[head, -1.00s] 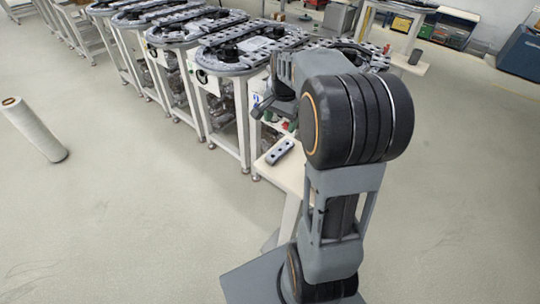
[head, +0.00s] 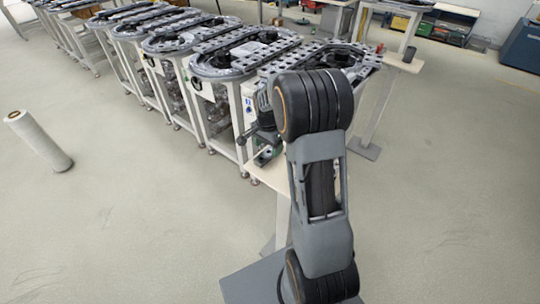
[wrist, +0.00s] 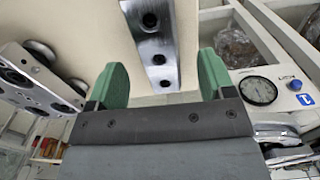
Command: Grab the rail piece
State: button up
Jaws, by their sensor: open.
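The rail piece (wrist: 158,40) is a grey metal bar with round dark holes. In the wrist view it lies on the pale table top (wrist: 100,30), running from the top edge down between my green fingertips. My gripper (wrist: 158,80) is open, with one finger on each side of the bar and a gap to each. I cannot tell how far above the table the fingers are. In the head view my gripper (head: 262,150) is over the small table (head: 268,178), and my arm hides most of this spot.
In the wrist view, another holed metal part with round wheels (wrist: 38,75) is at the left. A round gauge (wrist: 258,90) is close on the right. In the head view, oval track stations (head: 215,65) stand behind. A white roll (head: 38,140) stands on open floor at left.

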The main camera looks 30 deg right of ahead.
aim_at(270, 152)
jog(key=shift+s+f, duration=0.1)
jog(key=shift+f, duration=1.6)
jog(key=shift+d, duration=0.1)
jog(key=shift+s+d+r, duration=0.1)
jog(key=shift+s+d, duration=0.05)
grip_shut()
